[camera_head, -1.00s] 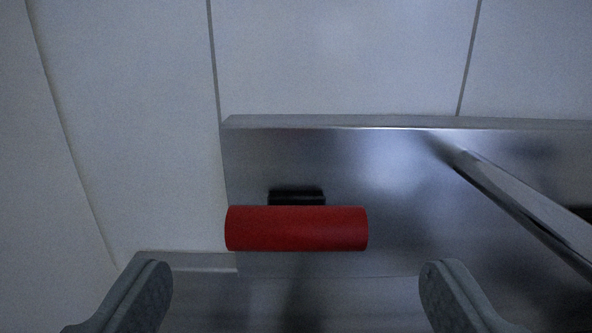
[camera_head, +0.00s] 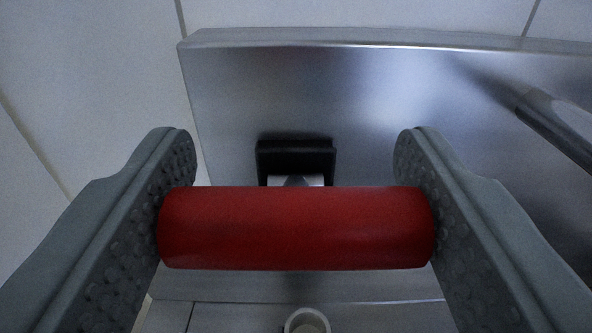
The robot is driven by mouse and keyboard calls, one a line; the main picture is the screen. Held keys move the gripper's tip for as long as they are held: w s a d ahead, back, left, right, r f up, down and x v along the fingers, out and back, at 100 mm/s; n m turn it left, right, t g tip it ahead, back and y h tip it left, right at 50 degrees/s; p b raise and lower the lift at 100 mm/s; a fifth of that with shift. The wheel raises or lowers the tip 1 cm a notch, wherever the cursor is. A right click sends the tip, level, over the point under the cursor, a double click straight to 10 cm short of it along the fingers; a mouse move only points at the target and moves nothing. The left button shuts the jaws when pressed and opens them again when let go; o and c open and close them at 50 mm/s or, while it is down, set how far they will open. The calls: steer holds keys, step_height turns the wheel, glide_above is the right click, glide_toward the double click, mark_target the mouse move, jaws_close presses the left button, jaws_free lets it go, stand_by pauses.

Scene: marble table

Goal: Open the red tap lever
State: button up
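The red tap lever (camera_head: 296,228) is a red cylinder lying crosswise in front of a brushed-metal panel. A black slotted mount (camera_head: 296,152) with a pale metal piece shows just behind it. My gripper (camera_head: 293,150) has one grey dimpled finger at each end of the cylinder. The finger pads appear to press on both ends, so it looks shut on the lever along its length. The fingertips reach past the lever towards the panel.
The metal panel (camera_head: 390,110) stands before pale tiled wall (camera_head: 90,60). A metal bar (camera_head: 560,125) sticks out at the right. A small round white opening (camera_head: 307,320) shows below the lever.

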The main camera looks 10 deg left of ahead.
steer(key=c, duration=0.9)
steer(key=shift+o, duration=0.2)
steer(key=shift+s+d+f+t+y, duration=0.1)
steer(key=shift+s+f+t+y, duration=0.2)
steer(key=shift+f+t, duration=0.7)
steer(key=shift+s+d+f+t+y, duration=0.15)
steer(key=shift+s+f+t, duration=0.35)
steer(key=shift+t, duration=0.85)
steer(key=shift+s+a+f+t+y, duration=0.15)
steer(key=shift+f+t+y, duration=0.1)
steer(key=shift+f+t, duration=0.85)
steer(key=shift+d+r, duration=0.1)
steer(key=o, duration=1.4)
steer(key=v, duration=1.7)
steer(key=shift+s, duration=0.15)
